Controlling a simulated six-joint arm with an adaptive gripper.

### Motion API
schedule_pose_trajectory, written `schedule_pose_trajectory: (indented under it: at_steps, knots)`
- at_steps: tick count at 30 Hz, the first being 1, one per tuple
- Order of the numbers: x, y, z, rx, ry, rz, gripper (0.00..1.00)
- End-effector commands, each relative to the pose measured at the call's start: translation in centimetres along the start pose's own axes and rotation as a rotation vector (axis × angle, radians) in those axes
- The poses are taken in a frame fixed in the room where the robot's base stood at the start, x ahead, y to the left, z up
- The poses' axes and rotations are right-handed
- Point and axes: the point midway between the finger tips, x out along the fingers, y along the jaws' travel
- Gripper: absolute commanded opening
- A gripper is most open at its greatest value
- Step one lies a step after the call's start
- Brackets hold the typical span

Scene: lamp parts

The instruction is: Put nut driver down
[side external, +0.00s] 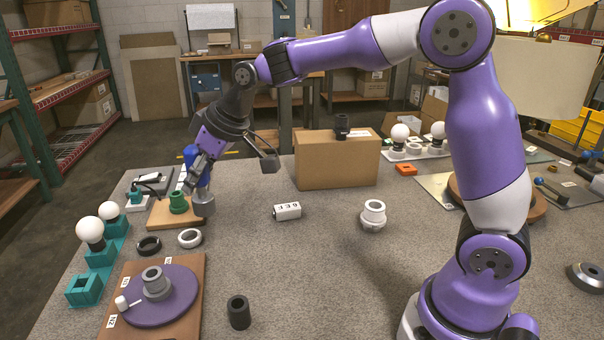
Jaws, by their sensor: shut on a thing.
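The nut driver (204,181) has a blue handle and stands roughly upright at the back left of the table. My gripper (196,172) is shut on it, with the fingers pointing down and covering part of the handle. A grey cylindrical piece (204,206) is directly below the handle, at the right edge of a small wooden board (160,214). I cannot tell whether this piece is part of the tool or a separate holder, or whether the tool's weight rests on anything. A green fitting (178,203) sits on the board just to the left.
A black ring (148,246) and a white ring (190,238) lie in front of the board. A labelled white cylinder (287,211) and a cardboard box (337,160) are to the right. A purple disc (180,307) with grey socket is at front left.

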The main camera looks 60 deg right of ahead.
Motion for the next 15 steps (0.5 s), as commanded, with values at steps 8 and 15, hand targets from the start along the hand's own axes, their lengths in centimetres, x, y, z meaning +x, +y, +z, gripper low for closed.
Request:
schedule_pose_trajectory:
  at_steps: [8, 15]
  knots:
    - [-2.1, -4.0, 4.2, 0.011, 0.002, 0.020, 0.00]
    - [-0.2, -0.6, 5.8, 0.023, -0.006, 0.030, 0.00]
